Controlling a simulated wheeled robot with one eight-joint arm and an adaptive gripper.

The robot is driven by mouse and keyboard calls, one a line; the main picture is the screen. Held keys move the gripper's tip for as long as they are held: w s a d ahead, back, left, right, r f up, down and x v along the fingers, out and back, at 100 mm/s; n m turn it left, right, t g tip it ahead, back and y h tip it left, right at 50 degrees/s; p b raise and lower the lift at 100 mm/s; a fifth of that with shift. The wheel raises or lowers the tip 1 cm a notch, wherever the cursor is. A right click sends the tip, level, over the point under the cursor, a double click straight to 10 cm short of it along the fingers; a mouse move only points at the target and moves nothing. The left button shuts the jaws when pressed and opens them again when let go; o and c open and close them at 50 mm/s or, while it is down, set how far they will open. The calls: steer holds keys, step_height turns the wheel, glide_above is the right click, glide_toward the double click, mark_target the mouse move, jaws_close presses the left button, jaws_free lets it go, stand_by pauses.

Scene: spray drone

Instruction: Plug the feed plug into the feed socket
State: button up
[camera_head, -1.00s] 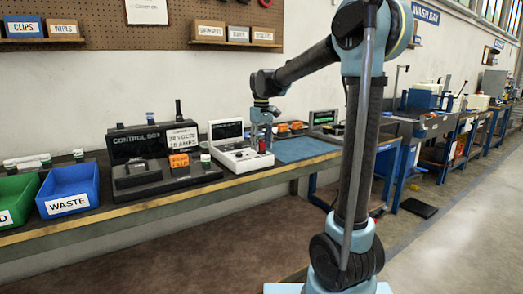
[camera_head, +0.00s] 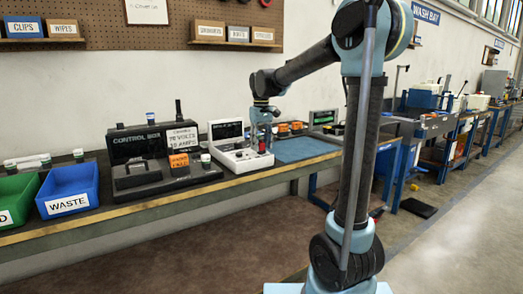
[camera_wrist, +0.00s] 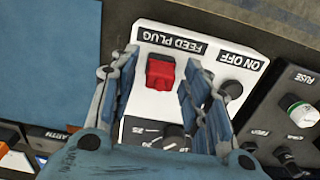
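A red block (camera_wrist: 160,72), likely the feed plug, stands on the white panel (camera_wrist: 218,70) beside the printed label FEED PLUG. It also shows as a small red spot (camera_head: 262,147) at the right end of the white device (camera_head: 240,160) in the head view. My gripper (camera_wrist: 160,63) is open, with one finger on each side of the red block. Gaps show between the block and both fingers, so it is not clamped. I cannot make out a separate feed socket, or whether the block is seated in one.
An ON OFF knob (camera_wrist: 231,89) and a dial (camera_wrist: 176,138) are close to the fingers. A black control box (camera_head: 140,143) with an orange block (camera_head: 179,160) stands left of the white device. A blue mat (camera_head: 303,149) lies to its right. A blue WASTE bin (camera_head: 68,189) is farther left.

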mark_target(261, 143)
jaws_close()
steer(key=shift+r, duration=3)
